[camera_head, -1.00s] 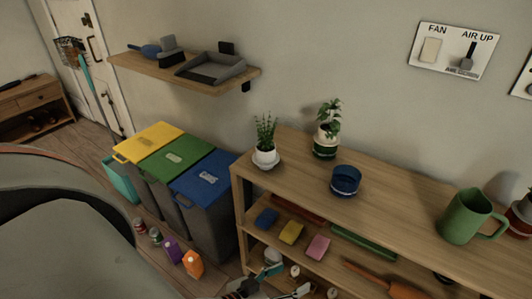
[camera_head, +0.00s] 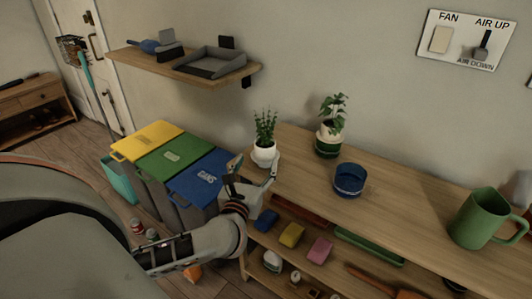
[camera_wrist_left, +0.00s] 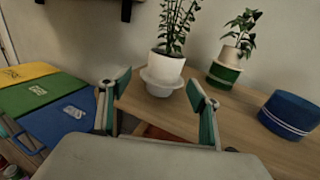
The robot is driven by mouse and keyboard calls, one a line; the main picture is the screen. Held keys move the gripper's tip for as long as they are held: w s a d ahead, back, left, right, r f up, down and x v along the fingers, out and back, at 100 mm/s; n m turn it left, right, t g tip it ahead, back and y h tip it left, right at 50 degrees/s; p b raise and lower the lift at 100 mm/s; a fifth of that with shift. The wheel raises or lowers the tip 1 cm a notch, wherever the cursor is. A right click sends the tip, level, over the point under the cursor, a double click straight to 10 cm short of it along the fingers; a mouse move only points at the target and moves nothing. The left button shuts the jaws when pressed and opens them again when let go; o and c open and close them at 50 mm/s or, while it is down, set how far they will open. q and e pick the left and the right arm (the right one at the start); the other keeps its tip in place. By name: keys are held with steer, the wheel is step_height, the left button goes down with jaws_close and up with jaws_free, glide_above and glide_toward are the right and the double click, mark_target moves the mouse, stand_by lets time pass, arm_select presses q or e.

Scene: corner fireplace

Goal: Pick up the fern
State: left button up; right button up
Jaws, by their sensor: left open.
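The fern, a leafy green plant in a white pot (camera_head: 264,153), stands upright at the left end of the wooden shelf top. My left gripper (camera_head: 253,176) is open and empty, just in front of and slightly below the pot. In the left wrist view the fern's white pot (camera_wrist_left: 165,67), with a white saucer-like base, appears between the two open fingers (camera_wrist_left: 159,90), beyond their tips. The fingers appear apart from the pot. My right gripper is in neither current view.
A broad-leaved plant (camera_head: 328,138) in a white and green pot stands right of the fern. Yellow, green and blue bins (camera_head: 205,178) stand left of the shelf. A wall shelf (camera_head: 125,61) hangs above.

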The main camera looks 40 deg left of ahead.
mark_target(265, 151)
arm_select(q)
steer(key=x, duration=0.7)
steer(key=shift+w+d+f, duration=0.1)
steer(key=shift+w+d, duration=0.15)
steer(key=shift+w, duration=0.15)
steer(key=c, duration=0.9)
